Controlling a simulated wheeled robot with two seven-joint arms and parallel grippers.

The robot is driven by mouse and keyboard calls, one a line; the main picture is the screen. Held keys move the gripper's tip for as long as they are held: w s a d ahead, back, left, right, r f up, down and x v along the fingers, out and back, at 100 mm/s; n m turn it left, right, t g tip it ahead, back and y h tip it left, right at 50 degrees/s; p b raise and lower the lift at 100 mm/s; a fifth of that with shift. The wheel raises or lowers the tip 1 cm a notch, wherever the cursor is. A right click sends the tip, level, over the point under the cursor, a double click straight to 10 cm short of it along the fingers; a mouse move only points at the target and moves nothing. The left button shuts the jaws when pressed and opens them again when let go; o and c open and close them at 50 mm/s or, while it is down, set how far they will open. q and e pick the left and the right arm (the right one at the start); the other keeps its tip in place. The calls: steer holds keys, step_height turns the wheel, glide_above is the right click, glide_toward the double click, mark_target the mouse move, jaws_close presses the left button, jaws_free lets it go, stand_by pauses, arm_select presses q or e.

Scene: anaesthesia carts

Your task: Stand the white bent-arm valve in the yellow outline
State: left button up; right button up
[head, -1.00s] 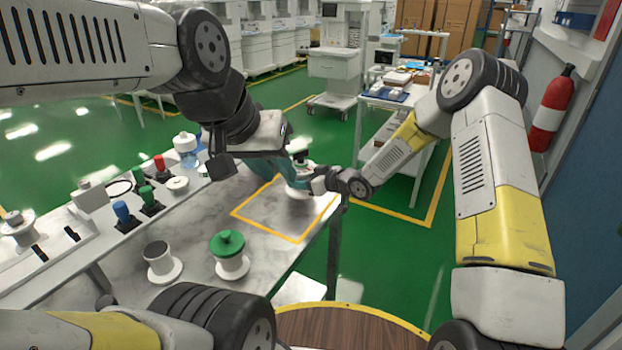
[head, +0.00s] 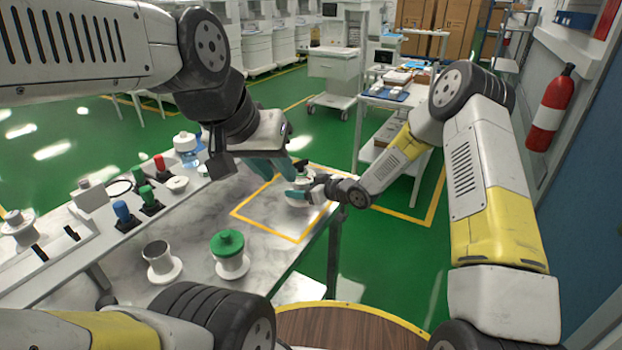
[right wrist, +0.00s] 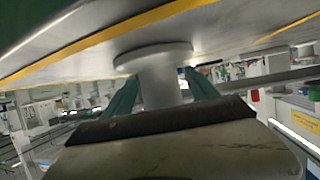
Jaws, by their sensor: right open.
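The white valve (head: 297,201) stands in the far right part of the yellow outline (head: 262,228) on the marble-topped table. Its upper part is largely hidden by the grippers, so its bent arm is not clear. The right wrist view, which is upside down, shows a pale round flange and stem (right wrist: 160,75) against or very near the tabletop. My right gripper (head: 308,190) is open, with a teal finger on each side of that stem. My left gripper (head: 272,172) is just left of the valve, teal fingers pointing toward it; its opening is unclear.
A green-topped white part (head: 229,253) and a grey-topped cup-like part (head: 159,261) stand nearer on the table. Several coloured connectors and white parts line a tray (head: 50,255) at left. The near half of the outline is clear.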

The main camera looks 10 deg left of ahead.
steer(key=v, duration=1.2)
steer(key=shift+r, duration=0.1)
steer(key=shift+d+r, duration=0.1)
steer(key=s+d+r+m+t+h, duration=0.1)
steer(key=s+d+r+m+h, duration=0.15)
steer(key=d+r+h, duration=0.45)
steer(key=s+d+r+m+t+h, duration=0.1)
steer(key=s+d+r+m+h, duration=0.15)
steer(key=d+r, duration=0.75)
steer(key=s+d+r+m+g, duration=0.1)
steer(key=s+d+r+m, duration=0.1)
steer(key=s, duration=0.9)
steer(key=s+d+r+m+g, duration=0.1)
steer(key=s+r+m, duration=0.3)
steer(key=s, duration=0.8)
steer(key=shift+s+d+g, duration=0.2)
steer(key=shift+d+g, duration=0.2)
steer(key=shift+d, duration=0.5)
steer(key=shift+r, duration=0.1)
